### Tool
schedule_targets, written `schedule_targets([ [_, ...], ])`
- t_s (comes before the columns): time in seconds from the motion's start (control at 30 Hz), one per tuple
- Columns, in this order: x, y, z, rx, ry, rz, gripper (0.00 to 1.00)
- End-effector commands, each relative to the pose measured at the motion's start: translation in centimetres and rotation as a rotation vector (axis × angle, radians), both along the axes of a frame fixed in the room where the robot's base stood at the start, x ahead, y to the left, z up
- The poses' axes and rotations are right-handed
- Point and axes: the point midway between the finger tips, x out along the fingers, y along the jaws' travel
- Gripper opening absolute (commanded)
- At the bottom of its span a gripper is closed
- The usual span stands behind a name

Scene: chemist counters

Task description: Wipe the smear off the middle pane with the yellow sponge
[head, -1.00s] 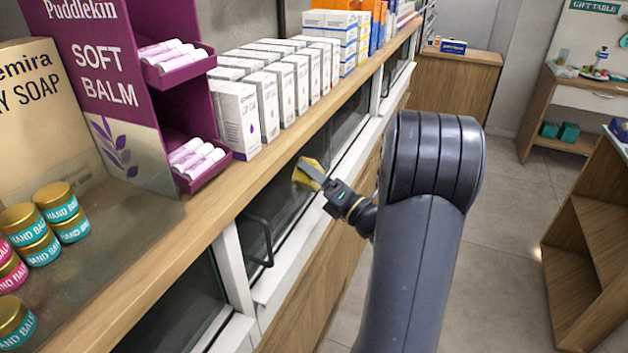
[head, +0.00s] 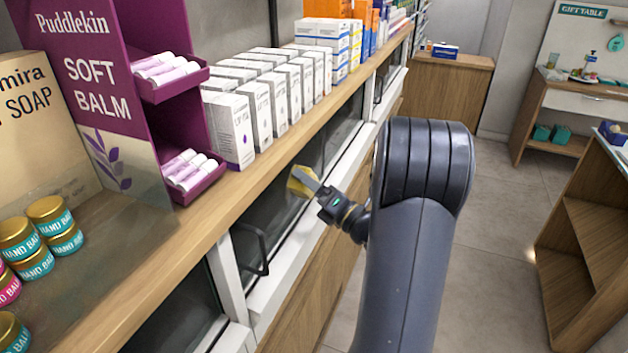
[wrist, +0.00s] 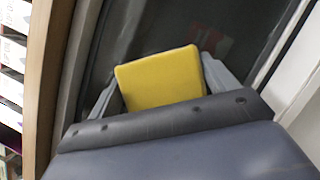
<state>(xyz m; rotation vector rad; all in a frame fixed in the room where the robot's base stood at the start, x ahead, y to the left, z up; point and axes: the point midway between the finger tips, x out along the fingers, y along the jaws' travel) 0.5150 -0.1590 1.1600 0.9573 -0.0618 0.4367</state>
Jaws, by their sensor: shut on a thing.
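The yellow sponge (head: 303,181) is held in my gripper (head: 318,190) at the dark glass front below the wooden counter. It also shows in the wrist view (wrist: 160,78), clamped between the two grey fingers of my gripper (wrist: 162,88). The sponge faces the middle pane (head: 283,205); I cannot tell for sure whether it touches the glass. No smear can be made out clearly on the glass; the wrist view shows only a faint reddish patch past the sponge.
A black handle (head: 256,250) sticks out from the pane's frame, left of my gripper. The wooden counter (head: 205,215) overhangs the panes and carries white boxes (head: 262,105) and a purple balm stand (head: 90,70). The floor (head: 490,230) to the right is clear.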

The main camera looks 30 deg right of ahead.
Motion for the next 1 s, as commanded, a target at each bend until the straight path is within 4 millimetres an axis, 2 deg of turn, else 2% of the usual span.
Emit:
schedule_targets([
  [0.27,-0.6,0.9,0.0,0.000,0.000,0.000,0.63],
  [0.7,-2.5,3.7,0.0,0.001,0.001,0.003,0.63],
  [1.0,-2.4,3.2,0.1,0.000,-0.001,0.002,0.63],
])
